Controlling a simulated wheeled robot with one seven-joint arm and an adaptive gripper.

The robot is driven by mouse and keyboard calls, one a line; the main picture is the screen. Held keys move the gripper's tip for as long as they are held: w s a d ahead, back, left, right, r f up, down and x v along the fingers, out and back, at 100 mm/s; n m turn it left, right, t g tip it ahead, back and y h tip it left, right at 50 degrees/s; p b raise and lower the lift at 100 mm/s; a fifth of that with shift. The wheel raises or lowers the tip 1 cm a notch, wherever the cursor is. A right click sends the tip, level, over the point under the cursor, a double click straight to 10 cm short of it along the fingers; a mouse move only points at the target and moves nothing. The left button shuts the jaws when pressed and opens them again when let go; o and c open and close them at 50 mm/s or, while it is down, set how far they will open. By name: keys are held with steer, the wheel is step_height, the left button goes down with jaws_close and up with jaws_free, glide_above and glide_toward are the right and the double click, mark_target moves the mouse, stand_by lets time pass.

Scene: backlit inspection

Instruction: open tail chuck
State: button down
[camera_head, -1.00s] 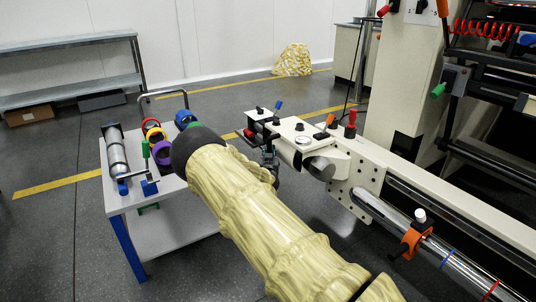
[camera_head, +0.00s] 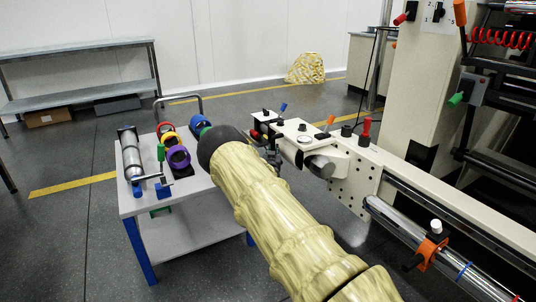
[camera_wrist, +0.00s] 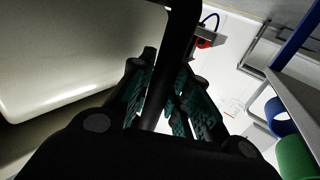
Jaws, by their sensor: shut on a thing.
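My gripper (camera_wrist: 163,95) is shut on a dark bar (camera_wrist: 182,40) that runs between its teal-padded fingers in the wrist view. In the head view my gripper (camera_head: 273,156) is small, dark and partly hidden by my arm, beside the left end of the beige machine (camera_head: 345,165). That end carries a flat plate (camera_head: 303,127) with a round dial, a blue lever (camera_head: 283,107) and an orange lever (camera_head: 330,120). A grey rounded part (camera_head: 321,166) sits under the plate. I cannot tell which part is the tail chuck or whether it is open.
A white cart (camera_head: 180,207) with blue legs stands at left, holding a metal roller (camera_head: 131,155) and several coloured rings (camera_head: 178,157). A red-topped knob (camera_head: 366,128) and an orange clamp (camera_head: 433,243) on a shiny shaft stand on the machine side.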

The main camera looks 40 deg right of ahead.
steer(key=c, duration=1.3)
jaws_free()
steer(key=v, duration=1.2)
